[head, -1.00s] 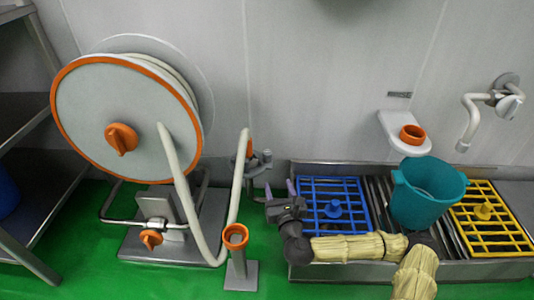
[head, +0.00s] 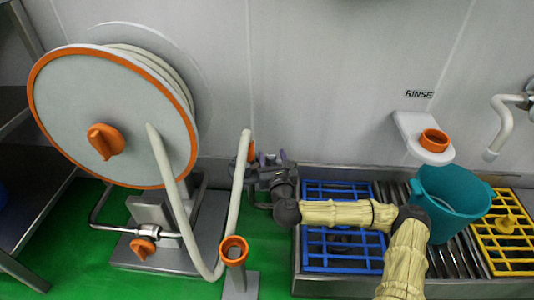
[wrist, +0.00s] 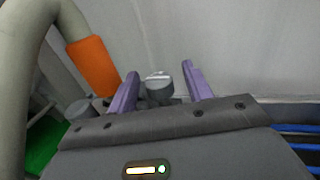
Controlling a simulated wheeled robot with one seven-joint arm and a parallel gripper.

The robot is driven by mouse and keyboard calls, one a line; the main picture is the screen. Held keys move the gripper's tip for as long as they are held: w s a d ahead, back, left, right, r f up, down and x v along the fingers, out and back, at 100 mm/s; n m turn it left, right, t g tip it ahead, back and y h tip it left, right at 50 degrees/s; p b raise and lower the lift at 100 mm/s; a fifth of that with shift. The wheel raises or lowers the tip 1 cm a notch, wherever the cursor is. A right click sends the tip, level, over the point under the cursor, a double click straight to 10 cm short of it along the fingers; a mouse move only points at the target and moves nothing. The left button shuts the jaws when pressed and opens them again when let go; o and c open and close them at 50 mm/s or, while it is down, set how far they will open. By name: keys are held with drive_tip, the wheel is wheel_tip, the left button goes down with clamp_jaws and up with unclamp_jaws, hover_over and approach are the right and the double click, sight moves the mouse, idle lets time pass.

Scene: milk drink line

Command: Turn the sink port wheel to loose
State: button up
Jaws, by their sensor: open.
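A grey port fitting with round grey parts stands by the wall, left of the sink. In the head view it is largely hidden behind my gripper (head: 264,160). In the wrist view a short grey round knob (wrist: 159,88) shows between the two purple fingers of my gripper (wrist: 160,70), with clear gaps beside it. I cannot tell for sure whether this knob is the sink port wheel. Another grey round part (wrist: 80,109) sits lower left, outside the fingers. My gripper is open and holds nothing.
A pale hose with an orange collar (wrist: 92,64) rises close left of my gripper. The hose reel (head: 105,120) stands further left. The sink (head: 400,285) at right holds a blue grid (head: 345,262), a teal bucket (head: 450,205) and a yellow grid (head: 508,235).

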drive_tip(key=shift+w, duration=0.65)
drive_tip(key=shift+a, duration=0.15)
drive_tip(key=shift+s, duration=0.1)
drive_tip(key=shift+c, duration=0.4)
drive_tip(key=shift+s+a, duration=0.15)
drive_tip(key=shift+s, duration=0.05)
drive_tip(key=c, duration=0.7)
drive_tip(key=shift+d, duration=0.25)
drive_tip(key=shift+c, duration=0.8)
drive_tip(key=shift+a, duration=0.25)
